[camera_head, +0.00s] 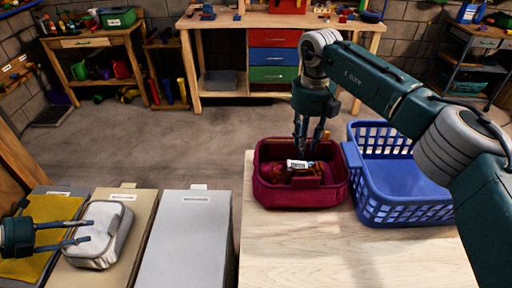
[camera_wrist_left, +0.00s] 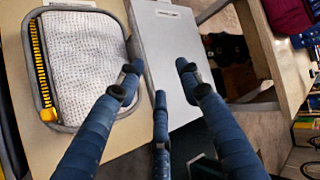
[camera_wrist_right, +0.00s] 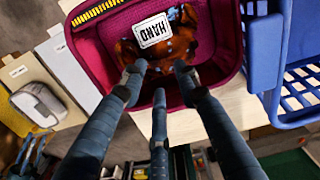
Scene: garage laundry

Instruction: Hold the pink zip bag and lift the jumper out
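The pink zip bag (camera_head: 262,189) stands open on the pale wooden table. The rusty orange-brown jumper (camera_head: 309,171) lies bunched inside it, with a white tag reading "HAND" (camera_wrist_right: 152,30) on top. The bag's wall, with a yellow zip strip, also shows in the right wrist view (camera_wrist_right: 88,48). My right gripper (camera_head: 309,147) points down over the bag, its fingers spread at the jumper's near side; contact cannot be told. My left gripper (camera_head: 90,231) is open and empty, over or beside a whitish mesh bag (camera_head: 103,245) at the left.
A blue slatted basket (camera_head: 385,208) stands directly right of the pink bag. Left of the table are a grey panel (camera_head: 188,235), a beige panel (camera_head: 70,275) and a yellow cloth (camera_head: 50,212). The table's front (camera_head: 340,260) is clear. A workbench with drawers (camera_head: 273,56) stands far back.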

